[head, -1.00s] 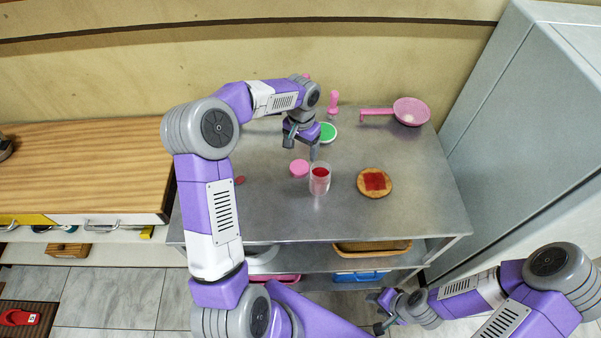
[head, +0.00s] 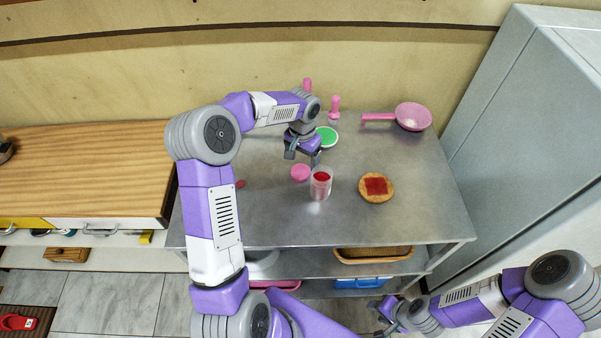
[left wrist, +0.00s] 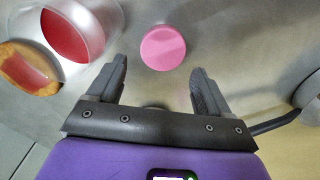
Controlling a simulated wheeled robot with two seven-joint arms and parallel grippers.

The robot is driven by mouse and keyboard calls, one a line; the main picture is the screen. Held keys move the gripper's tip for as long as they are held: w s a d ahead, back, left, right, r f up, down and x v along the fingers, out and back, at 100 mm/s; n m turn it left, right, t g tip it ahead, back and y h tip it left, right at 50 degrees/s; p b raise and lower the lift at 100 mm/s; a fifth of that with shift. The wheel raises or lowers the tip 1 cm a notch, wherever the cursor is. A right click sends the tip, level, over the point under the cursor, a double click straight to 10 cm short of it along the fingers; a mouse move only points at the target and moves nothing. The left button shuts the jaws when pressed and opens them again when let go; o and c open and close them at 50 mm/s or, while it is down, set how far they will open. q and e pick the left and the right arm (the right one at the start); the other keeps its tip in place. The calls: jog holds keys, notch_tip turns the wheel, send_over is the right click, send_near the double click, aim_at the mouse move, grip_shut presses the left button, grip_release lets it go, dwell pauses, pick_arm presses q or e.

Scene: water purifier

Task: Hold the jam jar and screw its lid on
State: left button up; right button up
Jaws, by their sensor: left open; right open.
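The jam jar (head: 320,186) is clear glass with red jam inside and stands upright and uncovered on the metal table. The pink lid (head: 300,173) lies on the table just left of the jar. My left gripper (head: 302,158) is open and empty, above the table just behind the lid and jar. In the left wrist view the lid (left wrist: 163,48) shows beyond and between the open fingers (left wrist: 158,85), and the jar (left wrist: 75,30) is at upper left. My right gripper (head: 378,320) is open, low at the bottom of the head view, in front of the table and away from the jar.
A round piece of bread with red jam (head: 376,188) lies right of the jar. A green-topped round item (head: 326,137), a pink-handled item (head: 334,108) and a pink strainer (head: 412,117) are at the back. A grey cabinet (head: 530,130) bounds the right. The table's front is clear.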

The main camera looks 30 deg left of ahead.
aim_at(300, 171)
pick_arm(q)
jog(key=f, duration=0.2)
jog(key=f+b, duration=0.1)
jog(key=f, duration=0.2)
jog(key=shift+s+a+f, duration=0.2)
jog(key=shift+r, duration=0.1)
jog(key=c, duration=0.9)
notch_tip(300, 171, up, 18)
jog(key=p, duration=0.3)
jog(key=shift+p, duration=0.3)
